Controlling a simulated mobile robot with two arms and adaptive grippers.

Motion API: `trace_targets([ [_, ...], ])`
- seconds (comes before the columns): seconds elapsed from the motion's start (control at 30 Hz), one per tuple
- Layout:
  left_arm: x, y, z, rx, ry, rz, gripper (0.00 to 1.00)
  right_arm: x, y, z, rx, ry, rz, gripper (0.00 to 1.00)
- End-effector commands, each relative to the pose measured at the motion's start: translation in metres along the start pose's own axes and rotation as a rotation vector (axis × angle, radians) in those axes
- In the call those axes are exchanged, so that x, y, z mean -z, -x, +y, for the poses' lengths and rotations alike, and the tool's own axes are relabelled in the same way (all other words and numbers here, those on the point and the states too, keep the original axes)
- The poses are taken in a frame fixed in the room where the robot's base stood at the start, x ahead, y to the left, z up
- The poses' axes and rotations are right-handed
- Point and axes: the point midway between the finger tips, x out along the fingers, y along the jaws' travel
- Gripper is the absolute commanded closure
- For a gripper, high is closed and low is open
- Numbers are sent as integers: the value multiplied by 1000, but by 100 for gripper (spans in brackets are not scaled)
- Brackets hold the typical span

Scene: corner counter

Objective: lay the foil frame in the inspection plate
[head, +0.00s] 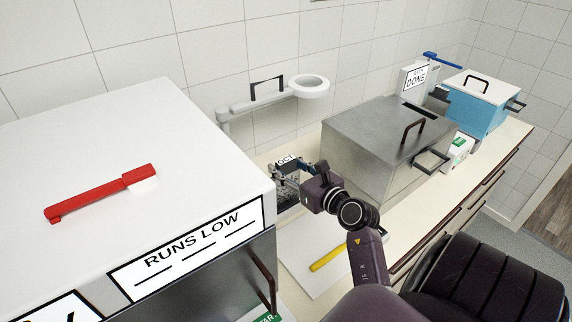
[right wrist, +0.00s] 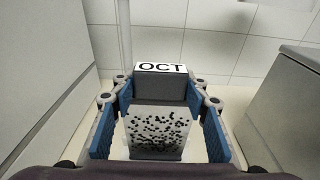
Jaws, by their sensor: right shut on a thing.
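My right gripper (head: 290,184) reaches over the counter between the white box and the steel box. In the right wrist view its blue-padded fingers (right wrist: 158,100) are shut on the foil frame, on either side of it. I take the foil frame to be the pale panel with black specks (right wrist: 158,132), with a dark grey block and an OCT label (right wrist: 161,68) at its far end. The label also shows in the head view (head: 286,160). I cannot pick out the inspection plate for certain; the gripper hides part of the counter. My left gripper is not in view.
A large white box (head: 120,130) with a red tool (head: 100,192) stands at left. A steel box (head: 370,140) stands at right. A ring magnifier (head: 309,86) overhangs the back. A white board (head: 297,255) with a yellow tool (head: 328,260) lies in front. A blue box (head: 472,105) stands farther right.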

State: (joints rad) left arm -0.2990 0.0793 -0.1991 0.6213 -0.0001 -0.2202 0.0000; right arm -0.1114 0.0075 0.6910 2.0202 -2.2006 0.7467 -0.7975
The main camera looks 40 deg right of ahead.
Motion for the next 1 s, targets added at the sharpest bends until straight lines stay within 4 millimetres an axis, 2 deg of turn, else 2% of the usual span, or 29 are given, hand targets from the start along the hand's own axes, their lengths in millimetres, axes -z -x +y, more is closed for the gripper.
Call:
trace_targets([
  [0.6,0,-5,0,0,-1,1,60,8,-1,0,-1,0,0,91],
  [0.63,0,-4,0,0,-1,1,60,7,-1,0,-1,0,-1,55],
  [0.8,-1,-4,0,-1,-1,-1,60,7,-1,0,0,0,0,38],
  [1.0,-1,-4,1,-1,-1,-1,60,8,-1,0,0,0,0,38],
])
